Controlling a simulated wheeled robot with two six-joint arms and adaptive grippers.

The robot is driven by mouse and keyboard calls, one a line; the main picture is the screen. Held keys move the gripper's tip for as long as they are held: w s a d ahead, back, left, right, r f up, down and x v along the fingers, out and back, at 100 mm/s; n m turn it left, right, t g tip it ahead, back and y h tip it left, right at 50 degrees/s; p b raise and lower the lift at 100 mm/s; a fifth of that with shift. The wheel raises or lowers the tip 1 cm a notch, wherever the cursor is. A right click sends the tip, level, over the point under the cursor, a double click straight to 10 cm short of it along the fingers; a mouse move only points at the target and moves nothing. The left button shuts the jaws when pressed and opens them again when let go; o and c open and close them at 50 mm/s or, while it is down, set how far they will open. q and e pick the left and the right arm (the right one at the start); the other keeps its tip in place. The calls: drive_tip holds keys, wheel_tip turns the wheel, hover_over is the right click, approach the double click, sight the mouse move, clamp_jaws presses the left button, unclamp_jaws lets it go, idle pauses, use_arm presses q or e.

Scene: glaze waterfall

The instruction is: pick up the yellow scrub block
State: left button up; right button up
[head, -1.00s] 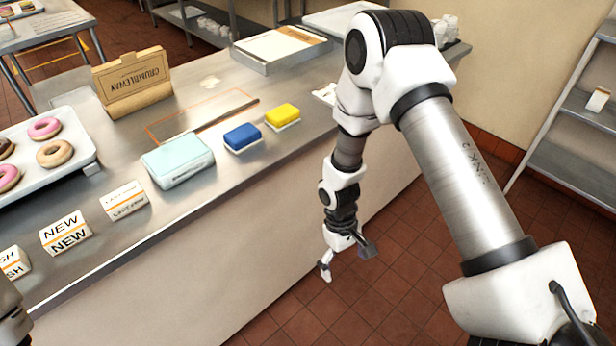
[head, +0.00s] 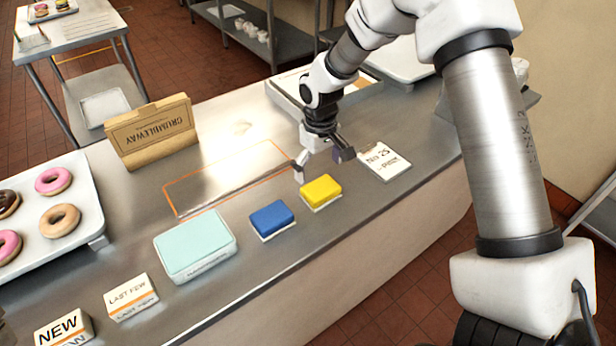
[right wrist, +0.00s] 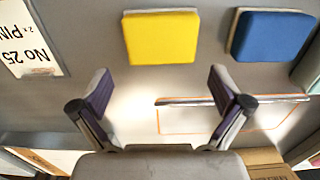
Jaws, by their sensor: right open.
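The yellow scrub block (head: 321,190) lies on the metal counter, its yellow top above a white base. It also shows in the right wrist view (right wrist: 161,38), just beyond the fingertips. My right gripper (head: 324,160) is open and empty over the counter, at the far side of the yellow block. In the right wrist view its two fingers (right wrist: 165,92) are spread apart, with the block ahead of the gap and not between them. My left gripper is not in view.
A blue block (head: 271,218) lies left of the yellow one, with a pale teal box (head: 195,246) beyond it. A "No 25" card (head: 384,162) lies to the right. An orange-outlined area (head: 222,180) and a Crumbleway box (head: 150,131) are behind. A donut tray (head: 91,212) is at left.

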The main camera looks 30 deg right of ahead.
sight(321, 187)
drive_tip(key=shift+s+a+f+p, duration=0.1)
drive_tip(key=shift+s+f+p, duration=0.75)
drive_tip(key=shift+s+f, duration=0.35)
drive_tip(key=f, duration=0.2)
drive_tip(key=w+f, duration=0.1)
drive_tip(key=f, duration=0.1)
drive_tip(key=shift+w+f+p, duration=0.15)
drive_tip(key=shift+w+p, duration=0.05)
drive_tip(key=shift+p, duration=0.15)
drive_tip(key=shift+s, duration=0.15)
drive_tip(key=shift+s+r, duration=0.25)
drive_tip(key=shift+r, duration=0.1)
drive_tip(key=c, duration=0.9)
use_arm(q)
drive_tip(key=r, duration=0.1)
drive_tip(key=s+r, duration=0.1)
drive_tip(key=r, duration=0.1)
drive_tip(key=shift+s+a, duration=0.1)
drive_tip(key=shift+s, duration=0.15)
use_arm(e)
drive_tip(key=shift+w+f, duration=0.1)
drive_tip(key=shift+w, duration=0.05)
